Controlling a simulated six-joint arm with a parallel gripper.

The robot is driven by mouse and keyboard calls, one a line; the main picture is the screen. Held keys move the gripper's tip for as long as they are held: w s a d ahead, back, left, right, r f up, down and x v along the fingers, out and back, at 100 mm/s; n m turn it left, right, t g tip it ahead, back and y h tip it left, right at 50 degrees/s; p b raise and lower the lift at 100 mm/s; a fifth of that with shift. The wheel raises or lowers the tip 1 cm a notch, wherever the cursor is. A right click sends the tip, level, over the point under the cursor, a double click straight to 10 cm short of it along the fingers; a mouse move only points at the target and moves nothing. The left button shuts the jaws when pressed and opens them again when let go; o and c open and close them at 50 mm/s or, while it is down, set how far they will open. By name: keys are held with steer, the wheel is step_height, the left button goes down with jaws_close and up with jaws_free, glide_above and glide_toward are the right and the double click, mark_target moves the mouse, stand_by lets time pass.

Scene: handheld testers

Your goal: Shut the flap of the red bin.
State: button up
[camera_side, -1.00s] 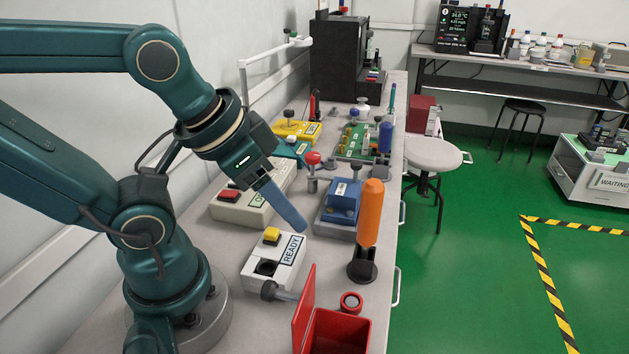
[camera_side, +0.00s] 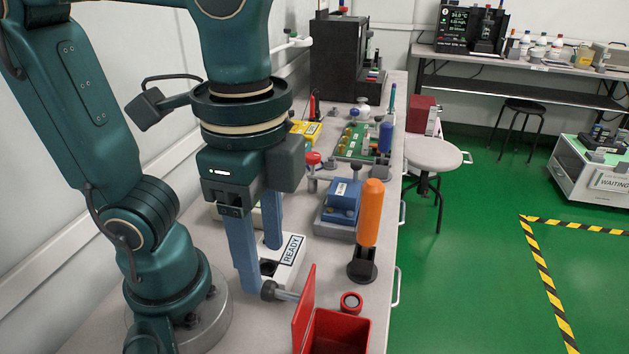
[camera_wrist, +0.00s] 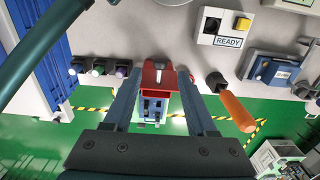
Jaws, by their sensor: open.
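The red bin (camera_side: 347,333) stands at the near edge of the bench in the side view, its mouth open upward. Its red flap (camera_side: 304,312) stands up, tilted, along the bin's left side. A grey rod with a dark knob (camera_side: 269,290) shows to the left of the flap. My gripper (camera_side: 259,268) is open and empty, fingers pointing down, left of and above the flap, apart from it in the picture. In the wrist view the red bin (camera_wrist: 158,78) shows between my gripper's two fingers (camera_wrist: 158,80), some distance beyond them.
A READY box (camera_side: 288,252) with a yellow button stands behind the fingers. An orange handle (camera_side: 370,212) stands upright in a dark holder right of it. A red ring (camera_side: 351,302) lies behind the bin. A blue device (camera_side: 342,203) sits farther back.

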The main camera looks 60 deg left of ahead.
mark_target(268, 284)
steer(key=shift+f, duration=2.45)
jaws_close()
